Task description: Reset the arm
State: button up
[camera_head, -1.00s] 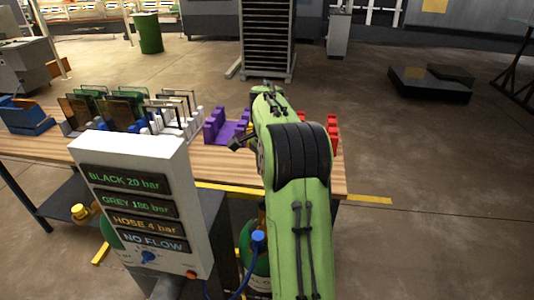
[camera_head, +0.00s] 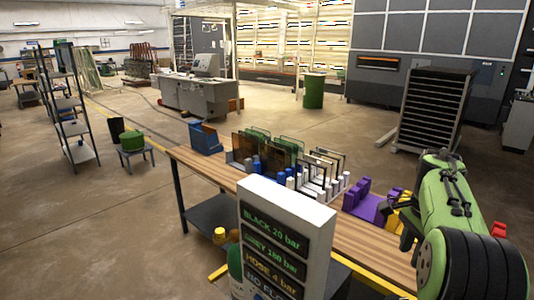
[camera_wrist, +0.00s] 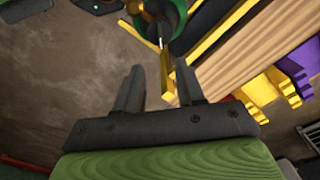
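My green arm (camera_head: 455,205) reaches over the right end of the wooden table (camera_head: 225,172) in the head view. My gripper (camera_wrist: 160,85) shows in the wrist view with its two dark fingers spread apart. Nothing is held between the fingers. A yellow bar and part of a green round object (camera_wrist: 165,15) lie beyond the fingertips, apart from them as far as I can tell. In the head view the gripper is small and partly hidden by the arm.
A white panel box (camera_head: 285,207) with green and yellow readouts stands before the table. Racks of plates (camera_head: 285,152), a blue bin (camera_head: 205,140) and purple holders (camera_head: 366,203) are on the tabletop. A dark tall rack (camera_head: 432,110) stands behind. Open floor lies to the left.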

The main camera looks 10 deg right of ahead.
jog(key=s+a+r+n+t, duration=0.1)
jog(key=s+a+r+n, duration=0.15)
jog(key=a, duration=0.35)
jog(key=s+a+r+n+t+h, duration=0.1)
jog(key=s+a+n, duration=0.3)
jog(key=a, duration=0.2)
jog(key=s+a+r+n+t, duration=0.1)
jog(key=s+a+r+n, duration=0.1)
jog(key=s+a+n, duration=0.3)
jog(key=s+a+f+n+t+y, duration=0.1)
jog(key=s+a+f+n+t, duration=0.1)
jog(key=s+a+f+n, duration=0.4)
jog(key=shift+s+a+f+n, duration=0.2)
jog(key=shift+s+a+n, duration=0.25)
jog(key=shift+s+a, duration=0.75)
jog(key=shift+d, duration=0.1)
jog(key=shift+c, duration=0.3)
